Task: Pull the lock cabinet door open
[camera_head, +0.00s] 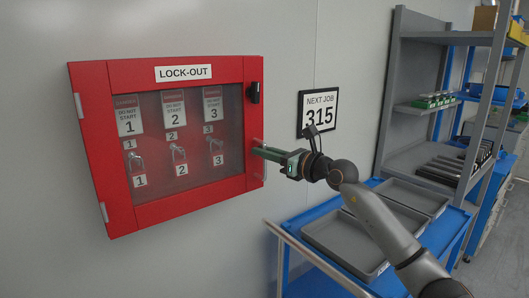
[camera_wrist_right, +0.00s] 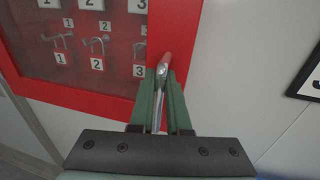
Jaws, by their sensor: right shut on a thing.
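The red lock cabinet (camera_head: 160,215) marked LOCK-OUT hangs on the wall at the left of the head view, with its clear-paned door shut or nearly so. It also shows in the right wrist view (camera_wrist_right: 95,98). The metal door handle (camera_head: 259,150) stands on the right side of the door frame; in the right wrist view the handle (camera_wrist_right: 163,70) runs up between the fingers. My right gripper (camera_head: 258,152) is shut on the handle, its green fingers on either side. Behind the pane hang several numbered tags and padlocks. My left gripper is not in view.
A NEXT JOB 315 sign (camera_head: 319,110) is on the wall right of the cabinet. A blue cart (camera_head: 285,232) with grey trays stands below my right arm. A grey shelf rack (camera_head: 395,85) stands at the right. Space before the door is clear except for my arm.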

